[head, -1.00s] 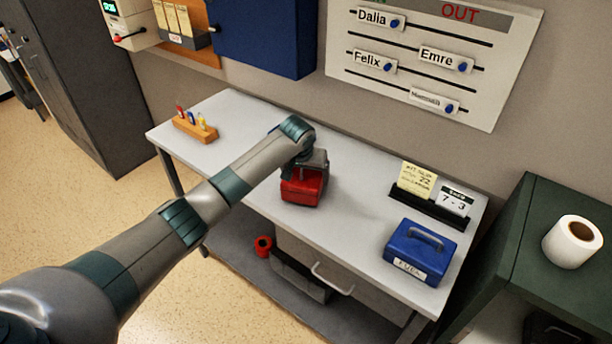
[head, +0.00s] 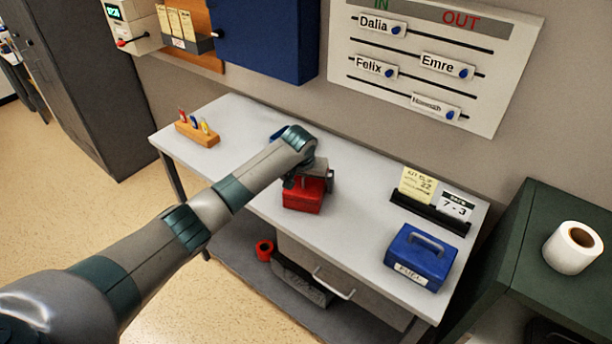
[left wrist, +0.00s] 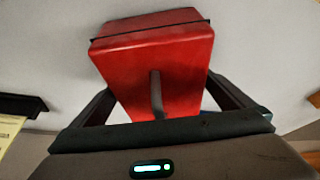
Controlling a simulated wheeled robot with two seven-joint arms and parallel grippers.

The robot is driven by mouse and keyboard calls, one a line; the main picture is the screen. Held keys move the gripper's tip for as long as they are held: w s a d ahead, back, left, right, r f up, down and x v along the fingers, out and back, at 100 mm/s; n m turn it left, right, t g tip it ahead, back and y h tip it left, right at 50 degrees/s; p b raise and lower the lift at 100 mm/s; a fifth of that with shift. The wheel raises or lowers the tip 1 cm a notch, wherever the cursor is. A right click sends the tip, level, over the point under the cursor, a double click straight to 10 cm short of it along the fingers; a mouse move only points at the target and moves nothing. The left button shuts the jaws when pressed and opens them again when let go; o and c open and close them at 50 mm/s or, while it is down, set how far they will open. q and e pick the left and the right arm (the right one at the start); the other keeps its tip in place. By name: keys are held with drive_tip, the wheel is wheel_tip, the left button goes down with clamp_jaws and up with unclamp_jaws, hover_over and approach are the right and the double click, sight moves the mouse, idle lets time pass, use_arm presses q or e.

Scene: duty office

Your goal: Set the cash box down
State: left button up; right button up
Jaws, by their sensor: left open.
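The red cash box (head: 303,196) stands on the light grey desk top (head: 350,215), near the middle. In the left wrist view the red box (left wrist: 180,65) fills the upper middle, its dark handle (left wrist: 156,95) pointing toward the gripper. My left gripper (head: 309,176) is right over the box in the head view and hides part of its top. In the wrist view its fingers are spread wide to either side of the handle, apart from it. The box appears to rest on the desk. My right gripper is out of view.
A blue box (head: 421,258) with a handle stands at the right, before a black card holder (head: 430,213). A wooden block (head: 197,134) with coloured pegs is at the far left. A blue item (head: 279,132) shows partly behind my arm. Desk space left of the blue box is clear.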

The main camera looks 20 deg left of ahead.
use_arm(q)
drive_tip(key=b+v, duration=0.3)
drive_tip(key=v, duration=0.9)
drive_tip(key=shift+f, duration=0.1)
